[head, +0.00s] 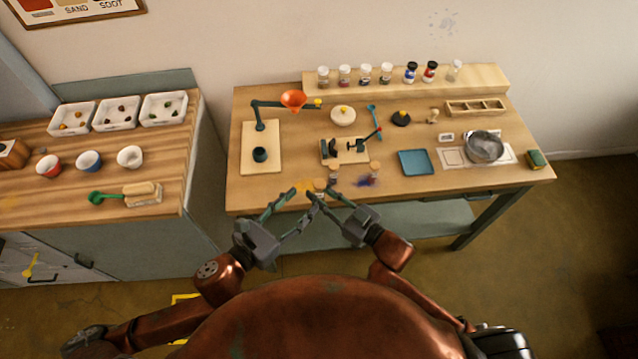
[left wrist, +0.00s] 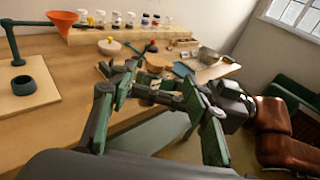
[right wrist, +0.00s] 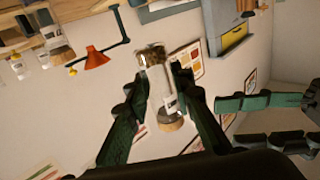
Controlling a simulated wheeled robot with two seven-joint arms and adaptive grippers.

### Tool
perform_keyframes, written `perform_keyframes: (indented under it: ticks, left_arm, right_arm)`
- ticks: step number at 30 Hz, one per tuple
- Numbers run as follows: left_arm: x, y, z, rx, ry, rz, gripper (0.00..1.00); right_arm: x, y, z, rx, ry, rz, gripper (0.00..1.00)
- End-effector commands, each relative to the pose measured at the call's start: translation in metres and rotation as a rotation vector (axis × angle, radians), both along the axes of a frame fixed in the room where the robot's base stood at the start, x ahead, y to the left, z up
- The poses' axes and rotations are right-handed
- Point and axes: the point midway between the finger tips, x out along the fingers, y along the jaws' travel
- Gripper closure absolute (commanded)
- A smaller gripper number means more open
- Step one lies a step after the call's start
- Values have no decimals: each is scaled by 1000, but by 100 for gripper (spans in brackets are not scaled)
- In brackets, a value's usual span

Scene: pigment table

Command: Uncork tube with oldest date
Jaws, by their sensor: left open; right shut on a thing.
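A corked glass tube (right wrist: 158,88) is held between the fingers of my right gripper (right wrist: 152,82) in the right wrist view. Its tan cork (right wrist: 171,124) is at the end nearer the camera. A white label (right wrist: 171,103) faces sideways, its writing too small to read. In the head view the right gripper (head: 325,196) is over the table's front edge. My left gripper (head: 297,207) is open just left of it; the left wrist view shows its spread fingers (left wrist: 165,85) with the right gripper's fingers between them.
A funnel stand (head: 262,150) is at left, a blue tray (head: 415,162) at right. Several jars (head: 365,73) line the back shelf (head: 490,77). A gap separates the table from the left counter.

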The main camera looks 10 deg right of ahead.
Motion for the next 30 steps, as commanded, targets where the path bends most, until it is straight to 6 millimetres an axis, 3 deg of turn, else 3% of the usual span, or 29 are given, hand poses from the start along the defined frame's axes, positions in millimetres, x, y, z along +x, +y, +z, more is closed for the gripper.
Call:
perform_keyframes:
  ticks: [15,30]
  left_arm:
    - [57,-57,-12,-4,1,0,56]
    - [67,-66,-14,-2,1,0,56]
  right_arm:
    - [0,0,0,0,0,0,100]
    - [0,0,0,0,0,0,100]
